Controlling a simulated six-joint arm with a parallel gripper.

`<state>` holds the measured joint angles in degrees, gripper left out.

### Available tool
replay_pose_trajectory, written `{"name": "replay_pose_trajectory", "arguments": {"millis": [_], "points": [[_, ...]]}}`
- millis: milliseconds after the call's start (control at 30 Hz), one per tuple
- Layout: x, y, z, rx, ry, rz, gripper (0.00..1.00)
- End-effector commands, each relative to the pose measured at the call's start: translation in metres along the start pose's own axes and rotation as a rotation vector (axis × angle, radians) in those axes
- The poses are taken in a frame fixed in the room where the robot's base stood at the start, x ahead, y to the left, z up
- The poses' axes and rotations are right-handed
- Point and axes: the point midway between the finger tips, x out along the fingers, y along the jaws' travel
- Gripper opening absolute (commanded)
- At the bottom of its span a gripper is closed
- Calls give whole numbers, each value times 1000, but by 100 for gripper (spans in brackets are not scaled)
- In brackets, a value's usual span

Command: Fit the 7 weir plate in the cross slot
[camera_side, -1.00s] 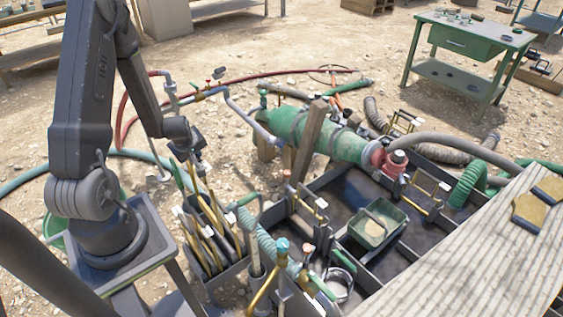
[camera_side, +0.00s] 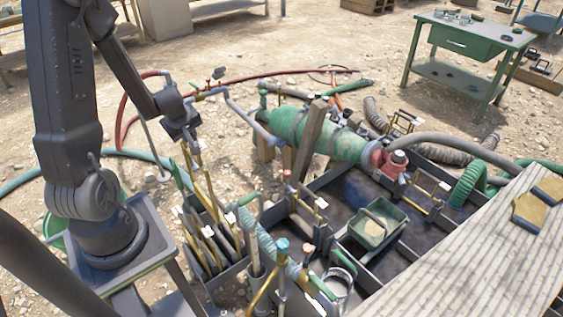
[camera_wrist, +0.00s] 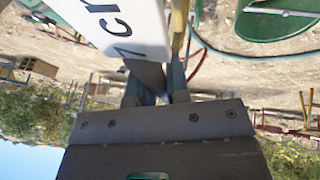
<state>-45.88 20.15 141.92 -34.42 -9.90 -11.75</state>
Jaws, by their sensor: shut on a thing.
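My gripper (camera_side: 190,138) is shut on the top of a weir plate (camera_side: 207,185) above the plate rack, in the side view. The plate appears there as a thin, brass-edged strip hanging down, its lower end overlapping the rack's plates. In the wrist view, my gripper (camera_wrist: 158,88) has a white surface with dark, upside-down lettering (camera_wrist: 125,25) at its fingers; one mark looks like a 7. A brass edge runs beside it. The mud tank (camera_side: 345,190) is dark, with cross dividers and brass-framed fittings. I cannot tell which of these is the cross slot.
The rack (camera_side: 228,277) holds several upright plates at the tank's near left. A ribbed pale hose and upright pipes stand between rack and tank. A green tray (camera_side: 400,222) sits in the tank. A green pump (camera_side: 320,135) and a wooden post (camera_side: 309,140) stand behind.

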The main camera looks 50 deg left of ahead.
Motion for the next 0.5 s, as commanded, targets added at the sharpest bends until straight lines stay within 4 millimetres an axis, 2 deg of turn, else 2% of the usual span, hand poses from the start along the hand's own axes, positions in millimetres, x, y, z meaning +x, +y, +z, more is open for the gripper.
{"name": "replay_pose_trajectory", "arguments": {"millis": [167,500], "points": [[16,-4,6,-1,-1,1,0],[64,-18,26,-1,-3,0,0]]}}
